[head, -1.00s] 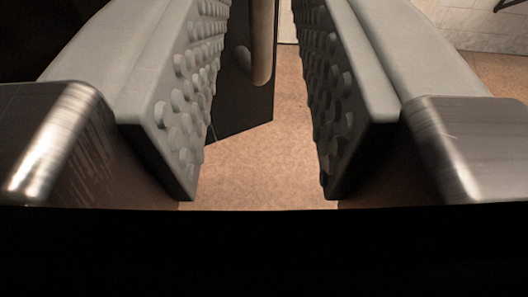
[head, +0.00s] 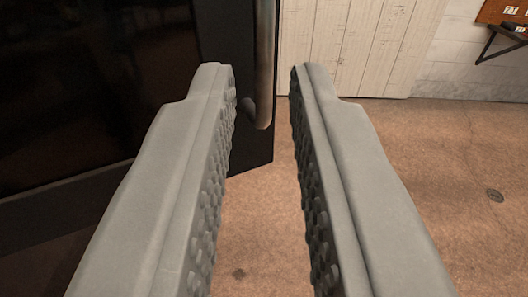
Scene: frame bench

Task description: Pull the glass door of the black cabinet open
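The glass door (head: 80,90) of the black cabinet fills the left of the view, a dark shiny pane in a black frame (head: 222,30). A vertical metal bar handle (head: 265,60) is on the frame's right side, its lower end curving in toward the door. My gripper (head: 264,80) is open, its two grey studded fingers pointing forward. In the picture the handle shows between the fingertips, nearer the left one. I cannot tell whether it is within their reach, and no contact shows. The left finger hides part of the door's lower frame.
Brown floor (head: 440,180) is open below and right of the door. A whitish plank panel (head: 345,45) stands behind. A pale wall (head: 450,65) with a wooden shelf on a dark bracket (head: 500,42) is at the upper right. A small dark round spot (head: 495,195) marks the floor.

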